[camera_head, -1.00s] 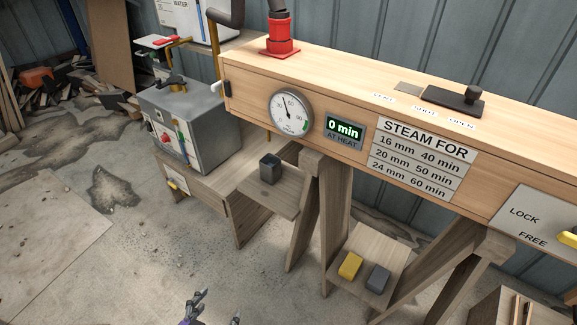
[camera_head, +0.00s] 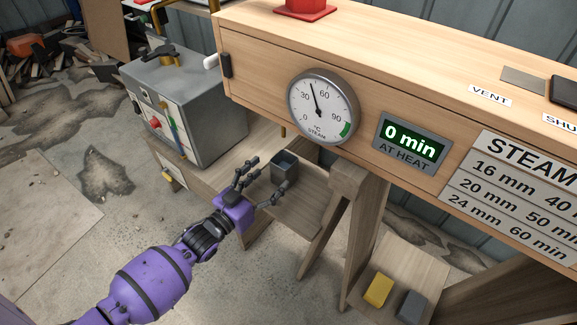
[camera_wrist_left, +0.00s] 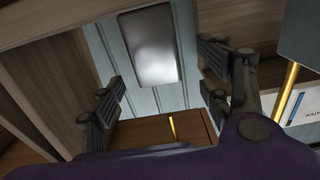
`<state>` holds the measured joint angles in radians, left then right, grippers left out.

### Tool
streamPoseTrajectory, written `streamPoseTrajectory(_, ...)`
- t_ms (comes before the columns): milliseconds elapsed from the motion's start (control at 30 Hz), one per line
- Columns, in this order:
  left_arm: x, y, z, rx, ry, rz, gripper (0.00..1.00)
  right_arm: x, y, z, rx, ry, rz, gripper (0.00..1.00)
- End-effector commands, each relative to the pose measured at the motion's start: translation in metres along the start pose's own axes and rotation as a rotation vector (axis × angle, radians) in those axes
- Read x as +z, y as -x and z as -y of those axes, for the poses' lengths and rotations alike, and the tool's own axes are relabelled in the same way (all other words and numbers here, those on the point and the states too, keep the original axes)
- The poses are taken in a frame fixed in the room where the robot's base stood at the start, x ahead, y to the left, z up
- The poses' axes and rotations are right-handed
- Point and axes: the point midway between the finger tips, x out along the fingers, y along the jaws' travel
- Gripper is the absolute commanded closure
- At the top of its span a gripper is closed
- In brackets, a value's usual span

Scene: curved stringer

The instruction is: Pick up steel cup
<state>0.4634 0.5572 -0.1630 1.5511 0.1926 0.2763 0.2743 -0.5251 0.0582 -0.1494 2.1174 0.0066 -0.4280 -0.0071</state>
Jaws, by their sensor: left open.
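The steel cup (camera_head: 285,166) is a small grey square-sided cup. It stands upright on a low wooden shelf (camera_head: 300,200) below the steam box in the head view. My left gripper (camera_head: 265,182) is open, with its fingers reaching toward the cup from the front left. In the left wrist view the cup (camera_wrist_left: 148,45) shows as a shiny grey block ahead, between and beyond the open fingertips of my left gripper (camera_wrist_left: 165,82). Nothing is between the fingers, and they appear apart from the cup. My right gripper is in neither view.
The wooden steam box (camera_head: 260,80) with its dial (camera_head: 322,107) overhangs behind and above the shelf. A grey metal boiler (camera_head: 185,105) stands to the left. A trestle leg (camera_head: 335,215) stands right of the shelf. Yellow (camera_head: 378,290) and grey (camera_head: 411,306) blocks lie on a lower shelf.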

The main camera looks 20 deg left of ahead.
Motion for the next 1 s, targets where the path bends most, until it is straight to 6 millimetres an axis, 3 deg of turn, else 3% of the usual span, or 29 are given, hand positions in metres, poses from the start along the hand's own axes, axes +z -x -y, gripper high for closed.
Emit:
streamPoseTrajectory(233, 0.002, -0.03, -0.002, 0.0, 0.0, 0.001, 0.3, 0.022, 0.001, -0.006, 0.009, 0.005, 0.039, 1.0)
streamPoseTrajectory(433, 0.003, -0.06, -0.002, 0.0, -0.001, 0.001, 0.3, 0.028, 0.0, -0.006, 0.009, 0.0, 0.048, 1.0)
streamPoseTrajectory(767, 0.002, -0.07, -0.003, 0.0, 0.0, 0.003, 0.3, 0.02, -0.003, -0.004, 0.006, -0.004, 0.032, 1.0)
streamPoseTrajectory(1000, 0.002, -0.07, -0.003, 0.0, 0.0, 0.003, 0.59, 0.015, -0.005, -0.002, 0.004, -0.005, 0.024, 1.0)
